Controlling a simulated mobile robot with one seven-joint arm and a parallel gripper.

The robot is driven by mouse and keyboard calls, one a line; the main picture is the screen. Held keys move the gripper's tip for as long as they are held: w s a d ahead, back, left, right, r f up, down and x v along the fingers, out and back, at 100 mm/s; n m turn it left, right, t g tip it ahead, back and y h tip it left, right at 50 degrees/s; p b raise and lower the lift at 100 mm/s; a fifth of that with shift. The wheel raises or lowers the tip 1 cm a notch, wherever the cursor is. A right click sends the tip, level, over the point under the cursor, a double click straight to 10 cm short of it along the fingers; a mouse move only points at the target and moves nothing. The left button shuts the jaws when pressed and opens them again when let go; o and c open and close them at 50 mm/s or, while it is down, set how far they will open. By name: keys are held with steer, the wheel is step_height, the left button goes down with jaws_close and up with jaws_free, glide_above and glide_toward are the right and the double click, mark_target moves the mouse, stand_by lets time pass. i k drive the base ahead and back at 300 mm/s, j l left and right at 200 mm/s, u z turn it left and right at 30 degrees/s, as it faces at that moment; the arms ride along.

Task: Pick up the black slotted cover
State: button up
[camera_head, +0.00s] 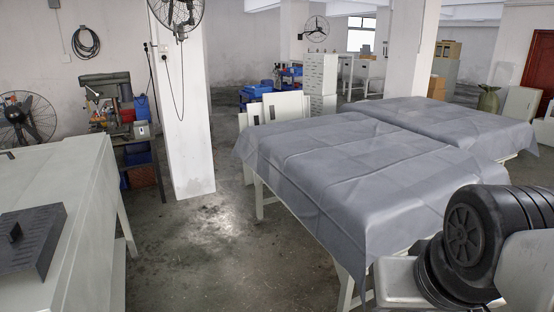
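The black slotted cover (42,236) lies on the pale machine table at the left edge of the view. It is a dark flat panel with several slots along its right side and a small black upright handle on top. Its left part is cut off by the frame edge. My gripper is not in view, so its place relative to the cover and its state do not show.
The pale machine table (85,180) stands at the left. Two tables under grey cloth (370,185) fill the middle right. A white pillar (184,130) stands behind the aisle. Bare concrete floor (200,260) lies between the tables.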

mark_target(29, 237)
steer(key=i+j+u, duration=0.15)
steer(key=i+u, duration=0.6)
steer(key=i+l+u, duration=0.15)
steer(key=i+u, duration=0.2)
steer(key=i, duration=0.15)
steer(key=i+u, duration=0.3)
steer(key=u, duration=0.15)
steer(key=i+l+u, duration=0.1)
steer(key=i+u, duration=0.2)
steer(key=u, duration=0.2)
steer(key=i+l+u, duration=0.2)
steer(key=u, duration=0.25)
steer(key=i, duration=0.1)
